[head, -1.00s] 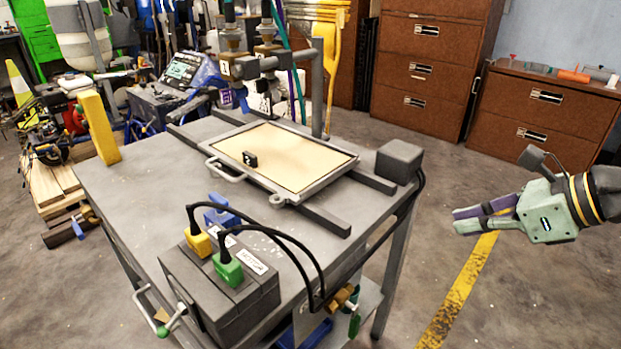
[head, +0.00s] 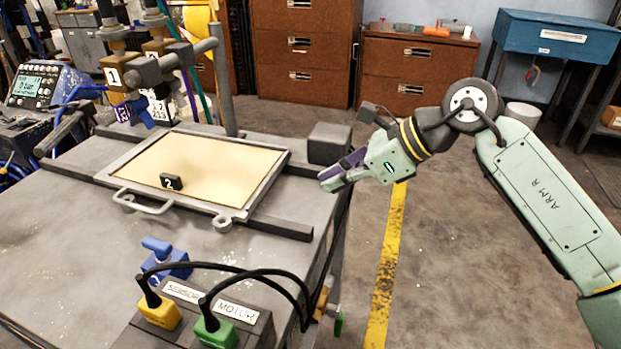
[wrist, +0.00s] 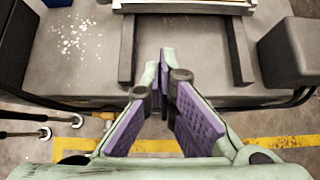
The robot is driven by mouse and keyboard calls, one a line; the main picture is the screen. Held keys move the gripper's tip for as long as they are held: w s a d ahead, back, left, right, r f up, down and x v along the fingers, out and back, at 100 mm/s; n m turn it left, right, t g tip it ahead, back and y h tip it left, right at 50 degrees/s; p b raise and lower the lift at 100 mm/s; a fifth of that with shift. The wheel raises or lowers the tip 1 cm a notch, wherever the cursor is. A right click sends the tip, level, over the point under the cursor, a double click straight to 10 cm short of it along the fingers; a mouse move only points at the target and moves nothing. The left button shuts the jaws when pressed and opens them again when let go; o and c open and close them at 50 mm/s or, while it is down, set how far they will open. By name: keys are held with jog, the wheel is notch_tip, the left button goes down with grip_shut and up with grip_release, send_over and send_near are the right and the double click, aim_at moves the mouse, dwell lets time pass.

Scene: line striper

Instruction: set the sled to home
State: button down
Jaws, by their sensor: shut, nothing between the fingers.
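The sled is a framed tan panel with a grey rim (head: 265,184), lying flat across two dark rails (head: 275,228) on the grey bench. A looped handle (head: 145,207) juts from its front edge, and a black tag marked 2 (head: 171,182) sits on the panel. In the wrist view only the sled's near edge (wrist: 185,7) shows at the top, with the rail ends (wrist: 240,60) below it. My gripper (head: 325,180) is shut and empty, by the bench's right edge, to the right of the sled and apart from it.
A grey block (head: 330,143) stands at the bench's right edge, close to my gripper. Valves with tag 1 (head: 112,76) stand behind the sled. A blue clamp-like part (head: 165,258) and a box with yellow and green plugs (head: 215,330) with black cables occupy the front.

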aim_at(176, 171)
jog(key=p+x, duration=0.1)
jog(key=x, duration=0.7)
jog(key=shift+a+p, duration=0.4)
jog(key=shift+w+a+p, duration=0.25)
jog(key=shift+a, duration=0.3)
jog(key=shift+w+a+p, duration=0.25)
jog(key=shift+a, duration=0.3)
jog(key=shift+w+a+f, duration=0.1)
jog(key=shift+w+a, duration=0.15)
jog(key=shift+a, duration=0.25)
jog(key=shift+w+a+f+b, duration=0.1)
jog(key=shift+w+a+b, duration=0.1)
jog(key=shift+a+b, duration=0.25)
jog(key=w+a+b, duration=0.2)
jog(key=a, duration=0.4)
jog(key=w+a+b, duration=0.3)
jog(key=a, duration=0.4)
jog(key=w+a+b, duration=0.2)
jog(key=w+a, duration=0.1)
jog(key=a, duration=0.3)
jog(key=shift+a+b, duration=0.4)
jog(key=shift+w+a, duration=0.3)
jog(key=shift+a, duration=0.3)
jog(key=shift+r, duration=0.25)
